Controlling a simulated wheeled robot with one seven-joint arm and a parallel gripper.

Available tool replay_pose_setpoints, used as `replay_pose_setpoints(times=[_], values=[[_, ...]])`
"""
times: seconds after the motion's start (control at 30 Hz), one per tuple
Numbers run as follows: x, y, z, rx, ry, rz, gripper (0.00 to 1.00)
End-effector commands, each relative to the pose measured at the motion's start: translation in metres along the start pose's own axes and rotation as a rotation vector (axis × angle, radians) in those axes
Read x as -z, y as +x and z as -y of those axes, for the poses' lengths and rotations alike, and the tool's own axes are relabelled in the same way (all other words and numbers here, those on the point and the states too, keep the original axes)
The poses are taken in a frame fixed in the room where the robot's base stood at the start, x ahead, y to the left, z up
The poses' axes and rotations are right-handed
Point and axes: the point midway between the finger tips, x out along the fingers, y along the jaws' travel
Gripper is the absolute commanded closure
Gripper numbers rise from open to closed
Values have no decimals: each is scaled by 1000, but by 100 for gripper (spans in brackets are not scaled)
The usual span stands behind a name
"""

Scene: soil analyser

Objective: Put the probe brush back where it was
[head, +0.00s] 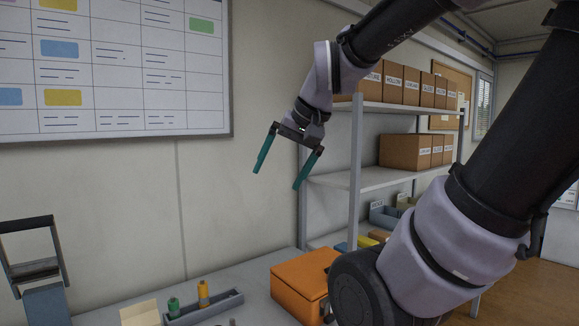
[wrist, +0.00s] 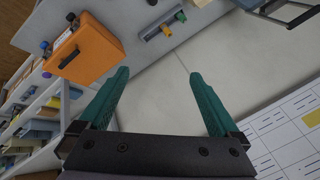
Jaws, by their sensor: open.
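I cannot make out a probe brush for certain in either view. My gripper (head: 277,179) is open and empty, high above the bench in front of the wall. Its teal fingers also show spread apart in the wrist view (wrist: 159,73), with nothing between them. The green cylinder (wrist: 165,30) and the yellow one (wrist: 180,15) also show in the wrist view. The gripper is well apart from all of these.
An orange case (head: 297,288) with a dark handle stands on the bench (head: 255,312). A grey frame-like device (head: 35,265) stands at the left. A metal shelf (head: 378,178) with cardboard boxes is at the right. A whiteboard (head: 115,115) hangs on the wall.

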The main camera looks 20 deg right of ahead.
Motion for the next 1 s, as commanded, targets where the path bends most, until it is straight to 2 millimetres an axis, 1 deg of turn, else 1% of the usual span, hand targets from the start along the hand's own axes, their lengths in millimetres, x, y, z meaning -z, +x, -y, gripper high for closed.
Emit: replay_pose_setpoints(times=[0.03, 0.1, 0.2, 0.4, 0.53, 0.67, 0.87, 1.0], values=[[-2, -8, -4, -7, -21, -34, 2], [-4, -15, -7, -17, -46, -66, 2], [-6, -20, -10, -28, -66, -91, 0], [-6, -22, -12, -32, -72, -97, 0], [-2, -15, -10, -45, -111, -83, 0], [9, 7, -5, -80, -235, -39, 0], [27, 59, 5, -123, -519, 64, 0], [34, 100, 10, -126, -717, 145, 0]])
